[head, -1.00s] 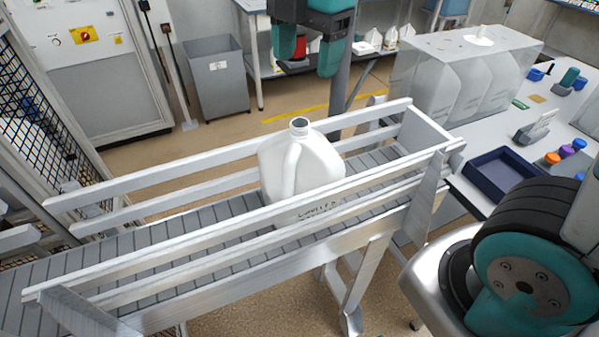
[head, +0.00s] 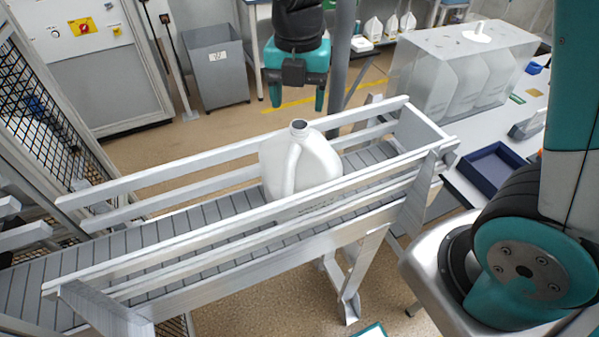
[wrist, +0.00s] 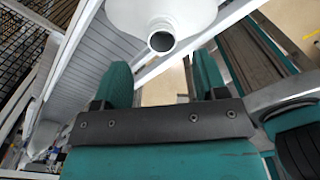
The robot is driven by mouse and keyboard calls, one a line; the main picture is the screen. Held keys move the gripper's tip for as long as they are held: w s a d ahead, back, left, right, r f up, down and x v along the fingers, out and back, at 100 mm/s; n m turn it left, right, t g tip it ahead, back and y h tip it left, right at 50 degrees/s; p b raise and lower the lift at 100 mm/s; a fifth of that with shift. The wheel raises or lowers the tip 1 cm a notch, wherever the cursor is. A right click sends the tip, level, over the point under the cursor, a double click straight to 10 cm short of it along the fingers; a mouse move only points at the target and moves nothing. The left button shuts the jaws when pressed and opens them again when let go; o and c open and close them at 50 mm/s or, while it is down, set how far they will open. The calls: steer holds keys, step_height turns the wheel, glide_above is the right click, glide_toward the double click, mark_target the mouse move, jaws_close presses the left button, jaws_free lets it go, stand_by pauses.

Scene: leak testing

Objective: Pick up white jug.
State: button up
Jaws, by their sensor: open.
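The white jug (head: 300,163) stands upright on the slatted conveyor, between its side rails, with its open neck up and its handle towards the camera. In the wrist view the jug (wrist: 185,15) shows at the top, its round dark mouth facing the camera. My gripper (head: 294,104) points down above and behind the jug in the head view. Its teal fingers are apart and empty, and they also show in the wrist view (wrist: 163,75). The jug is beyond the fingertips, not between them. Its lower part is partly hidden by the near rail.
The conveyor (head: 165,240) has metal rails on both sides. At right, a clear test box (head: 425,75) with several jugs and a dark blue tray (head: 490,165) stand on a bench. A grey bin (head: 217,75) stands behind.

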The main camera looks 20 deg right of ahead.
mark_target(299, 124)
steer(key=shift+s+f+p, duration=0.1)
steer(key=shift+f+p, duration=1.05)
steer(key=shift+f, duration=1.75)
steer(key=c, duration=0.9)
